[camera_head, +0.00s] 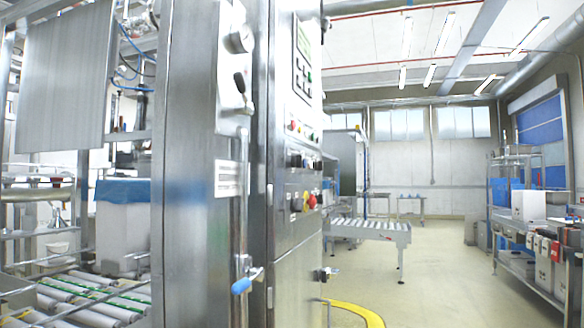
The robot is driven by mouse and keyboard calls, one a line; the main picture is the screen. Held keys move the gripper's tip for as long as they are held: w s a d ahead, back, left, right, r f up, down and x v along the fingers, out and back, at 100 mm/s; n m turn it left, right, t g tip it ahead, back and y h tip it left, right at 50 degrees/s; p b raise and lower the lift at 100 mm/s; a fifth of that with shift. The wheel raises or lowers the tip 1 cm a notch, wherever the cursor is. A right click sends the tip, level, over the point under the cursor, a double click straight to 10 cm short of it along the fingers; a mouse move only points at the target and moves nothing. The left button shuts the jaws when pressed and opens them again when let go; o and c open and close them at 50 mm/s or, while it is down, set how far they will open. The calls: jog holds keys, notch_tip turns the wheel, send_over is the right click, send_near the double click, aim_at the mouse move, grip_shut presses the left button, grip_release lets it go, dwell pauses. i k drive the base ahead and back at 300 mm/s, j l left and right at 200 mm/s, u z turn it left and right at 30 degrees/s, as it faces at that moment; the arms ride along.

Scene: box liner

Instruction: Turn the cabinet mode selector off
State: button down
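The tall steel cabinet (297,235) stands at the centre, its control face turned to the right and seen at a steep angle. The face carries a display with keys (303,60), a row of small coloured buttons (296,127), and a row of dark knobs (296,161). Below them is a red emergency-style button (311,201) beside a yellow part. The mode selector is probably among the dark knobs, but I cannot tell which one it is or how it is turned. My gripper is not in view.
A blue-handled lever (247,281) sticks out low on the cabinet's near edge. A roller conveyor (368,230) stands behind to the right. Shelving with bins (517,262) lines the right side.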

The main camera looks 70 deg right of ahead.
aim_at(297, 162)
jog(key=k+l+z, duration=0.15)
jog(key=l+z, duration=0.15)
jog(key=k+l+z, duration=0.25)
jog(key=l+z, duration=0.4)
jog(key=z, duration=1.05)
